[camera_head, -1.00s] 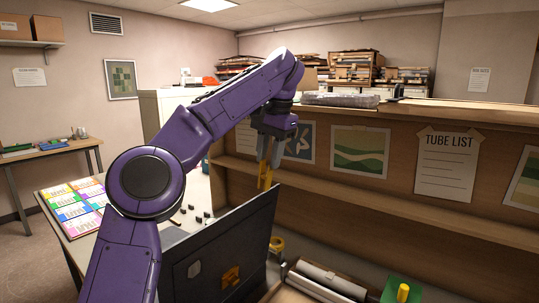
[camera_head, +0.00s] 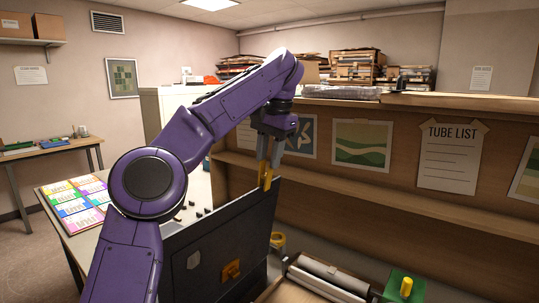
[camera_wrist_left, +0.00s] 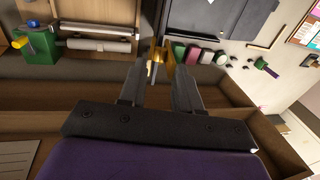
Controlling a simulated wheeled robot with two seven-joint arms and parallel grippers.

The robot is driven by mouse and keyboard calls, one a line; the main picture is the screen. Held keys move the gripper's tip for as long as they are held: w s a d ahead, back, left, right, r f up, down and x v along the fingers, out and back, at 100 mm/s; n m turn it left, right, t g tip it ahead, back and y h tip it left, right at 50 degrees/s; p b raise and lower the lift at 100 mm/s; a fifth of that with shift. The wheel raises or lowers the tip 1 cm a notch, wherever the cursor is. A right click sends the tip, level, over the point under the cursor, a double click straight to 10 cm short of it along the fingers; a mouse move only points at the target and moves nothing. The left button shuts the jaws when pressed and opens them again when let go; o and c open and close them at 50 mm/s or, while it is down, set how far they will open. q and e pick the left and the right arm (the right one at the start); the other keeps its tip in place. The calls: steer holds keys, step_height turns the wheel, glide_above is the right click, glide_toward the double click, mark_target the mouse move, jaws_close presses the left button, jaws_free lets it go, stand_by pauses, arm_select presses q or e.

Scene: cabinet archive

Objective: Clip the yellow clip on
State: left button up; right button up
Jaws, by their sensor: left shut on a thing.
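My left gripper (camera_head: 270,168) is shut on the yellow clip (camera_head: 267,181) and points down at the top right corner of an upright dark panel (camera_head: 215,245). The clip's lower end is at the panel's top edge; I cannot tell whether it grips that edge. In the left wrist view the clip (camera_wrist_left: 157,56) shows between the fingertips, beside the dark panel (camera_wrist_left: 205,14). My right gripper is not in view.
An orange-yellow fitting (camera_head: 231,271) is on the panel's face. A yellow ring (camera_head: 278,241) lies behind it. A tray with rolls (camera_head: 325,277) and a green block with a yellow peg (camera_head: 402,291) are at right. A wooden shelf unit (camera_head: 380,185) stands behind.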

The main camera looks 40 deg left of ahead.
arm_select(q)
steer(key=o, duration=0.7)
steer(key=r+p, duration=0.2)
steer(key=r, duration=0.1)
steer(key=d+r+p, duration=0.1)
steer(key=r+p, duration=0.1)
steer(key=r, duration=0.2)
steer(key=d+r+p, duration=0.1)
steer(key=r+p, duration=0.1)
steer(key=r, duration=0.1)
steer(key=shift+r+p, duration=0.2)
steer(key=shift+p, duration=0.2)
